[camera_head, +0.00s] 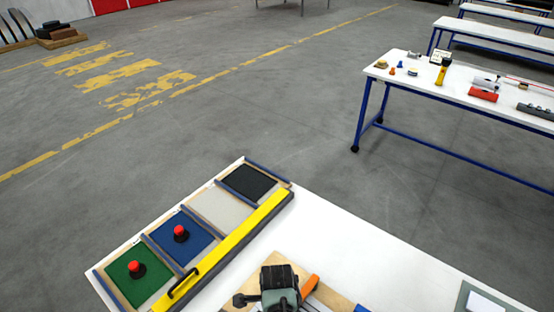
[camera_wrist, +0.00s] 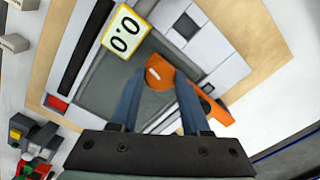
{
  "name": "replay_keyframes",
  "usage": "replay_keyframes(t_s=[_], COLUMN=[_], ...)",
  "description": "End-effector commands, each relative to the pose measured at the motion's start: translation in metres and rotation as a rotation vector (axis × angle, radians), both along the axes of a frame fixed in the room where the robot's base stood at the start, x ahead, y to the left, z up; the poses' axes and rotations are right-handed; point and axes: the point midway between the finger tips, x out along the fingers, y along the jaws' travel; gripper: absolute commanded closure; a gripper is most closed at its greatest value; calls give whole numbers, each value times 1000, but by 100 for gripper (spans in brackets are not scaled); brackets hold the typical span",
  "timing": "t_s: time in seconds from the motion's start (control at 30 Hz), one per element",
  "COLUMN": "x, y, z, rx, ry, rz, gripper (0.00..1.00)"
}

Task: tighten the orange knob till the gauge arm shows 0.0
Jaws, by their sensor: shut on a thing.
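In the wrist view, my gripper (camera_wrist: 158,85) has its two blue fingers on either side of an orange knob (camera_wrist: 160,67) and is shut on it. The fingers hide part of the knob. A white plate with a yellow border (camera_wrist: 125,33) reads "0.0" just beyond the fingertips, to the left. A longer orange piece (camera_wrist: 215,110) sticks out right of the right finger; whether it joins the knob I cannot tell. In the head view, an orange piece (camera_head: 309,286) shows beside my dark wrist, which hides the knob.
The device sits on a wooden board (camera_wrist: 247,40) on a white table (camera_head: 330,225). A tray with coloured panels (camera_head: 137,287) and a yellow bar (camera_head: 240,235) lies to the left. Small red, green and yellow parts (camera_wrist: 35,145) lie close by. Another table (camera_head: 450,85) stands apart.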

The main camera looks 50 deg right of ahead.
Motion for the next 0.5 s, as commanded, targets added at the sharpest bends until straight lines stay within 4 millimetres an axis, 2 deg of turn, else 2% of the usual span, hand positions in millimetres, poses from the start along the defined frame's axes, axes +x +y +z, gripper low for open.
replay_keyframes(t_s=[0.1, 0.13, 0.3, 0.5], x=[1, 1, 1, 0], y=[-1, -1, -1, 0], z=[1, 1, 1, 0], rx=[-4, -4, -2, -1], ry=[-3, -3, -2, -1], rz=[0, 0, 1, 1], gripper=[100, 52, 23, 23])
